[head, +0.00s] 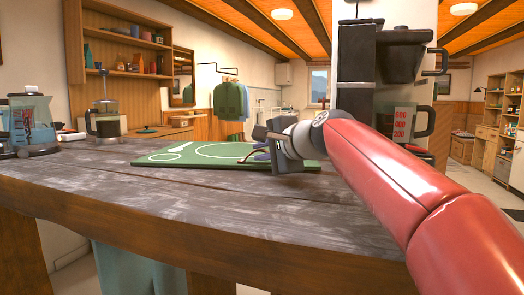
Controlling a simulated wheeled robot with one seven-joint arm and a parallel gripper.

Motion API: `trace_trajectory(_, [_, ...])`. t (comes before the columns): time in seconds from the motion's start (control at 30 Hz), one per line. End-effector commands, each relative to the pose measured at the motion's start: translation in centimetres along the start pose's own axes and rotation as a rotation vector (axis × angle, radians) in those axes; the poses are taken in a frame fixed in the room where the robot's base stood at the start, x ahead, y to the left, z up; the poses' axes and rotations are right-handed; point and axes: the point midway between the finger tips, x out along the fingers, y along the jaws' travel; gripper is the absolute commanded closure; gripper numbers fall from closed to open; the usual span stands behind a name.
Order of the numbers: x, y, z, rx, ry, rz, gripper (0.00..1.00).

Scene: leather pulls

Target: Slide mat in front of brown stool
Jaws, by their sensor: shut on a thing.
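A green mat (215,153) with white outlines lies flat on the dark wooden counter (150,200). My gripper (266,150) is at the mat's right part, low over its surface. A thin brown leather pull (244,154) curves out from the jaws on their left side. The jaws are shut on this pull, though the grip itself is mostly hidden by the gripper body. My gripper and arm hide part of the mat's right end. I cannot make out a brown stool in this view.
A blender (33,128) and a French press (107,120) stand at the counter's left end. A tall black coffee machine (358,70) with a measuring jug (405,122) stands at the back right, near my arm. The counter's front strip is clear.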

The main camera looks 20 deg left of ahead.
Motion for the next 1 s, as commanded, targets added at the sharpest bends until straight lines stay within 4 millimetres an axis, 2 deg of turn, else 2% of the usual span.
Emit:
trace_trajectory(0.2, [0.0, 0.1, -0.1, 0.0, 0.001, 0.002, 1.0])
trace_trajectory(0.23, [0.0, 0.1, -0.1, 0.0, 0.001, 0.002, 0.83])
trace_trajectory(0.4, [0.0, 0.1, -0.1, 0.0, 0.001, 0.001, 0.61])
trace_trajectory(0.73, [-0.5, 0.2, -0.1, 0.0, 0.0, 0.004, 0.61])
trace_trajectory(1.0, [-5.0, 0.1, -0.1, -0.001, 0.004, -0.002, 0.61])
